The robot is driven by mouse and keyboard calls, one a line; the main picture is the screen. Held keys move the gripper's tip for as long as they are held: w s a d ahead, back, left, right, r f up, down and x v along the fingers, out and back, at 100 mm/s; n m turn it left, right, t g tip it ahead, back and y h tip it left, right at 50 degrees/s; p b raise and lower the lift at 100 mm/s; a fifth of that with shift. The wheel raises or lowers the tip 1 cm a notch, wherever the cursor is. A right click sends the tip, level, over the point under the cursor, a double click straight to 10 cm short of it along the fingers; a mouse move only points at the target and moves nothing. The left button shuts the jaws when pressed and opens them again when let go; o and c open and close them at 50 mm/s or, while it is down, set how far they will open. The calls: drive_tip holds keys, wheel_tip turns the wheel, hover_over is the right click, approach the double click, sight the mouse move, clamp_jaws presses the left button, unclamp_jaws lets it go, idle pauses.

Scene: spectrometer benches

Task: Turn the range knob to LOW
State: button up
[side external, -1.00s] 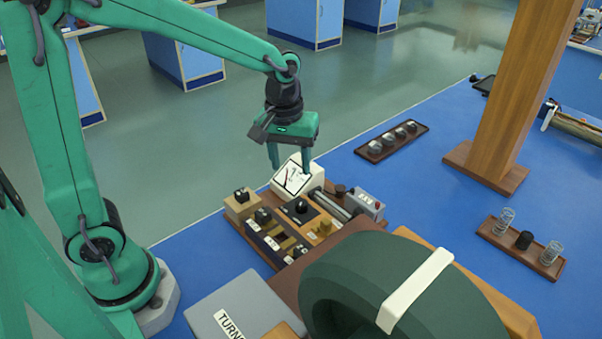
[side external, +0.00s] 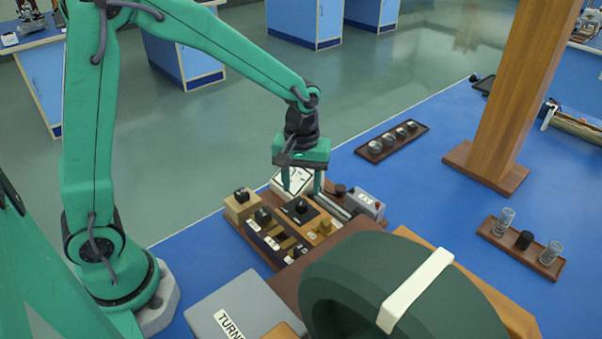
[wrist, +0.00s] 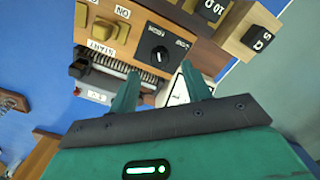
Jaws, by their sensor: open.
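The range knob (side external: 301,206) is a round black knob on a black plate, on the wooden instrument panel (side external: 279,235). It also shows in the wrist view (wrist: 158,54), with small white lettering around it that is too small to read surely. I cannot tell which mark the knob points at. My gripper (side external: 302,190) is open and empty, pointing down above the panel close to the knob. In the wrist view, the fingers (wrist: 158,78) are spread apart, with the knob beyond the tips and between their lines. No contact shows.
A white-faced meter (side external: 291,180) stands behind the knob. Switches, a brass-coloured part (side external: 321,227) and a ribbed cylinder crowd the panel. A big dark green ring (side external: 340,280) stands in front. A wooden post (side external: 515,100) and trays of small items are at right, with clear blue bench between.

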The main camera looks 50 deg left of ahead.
sight(301, 202)
drive_tip(key=shift+f, duration=2.35)
drive_tip(key=c, duration=1)
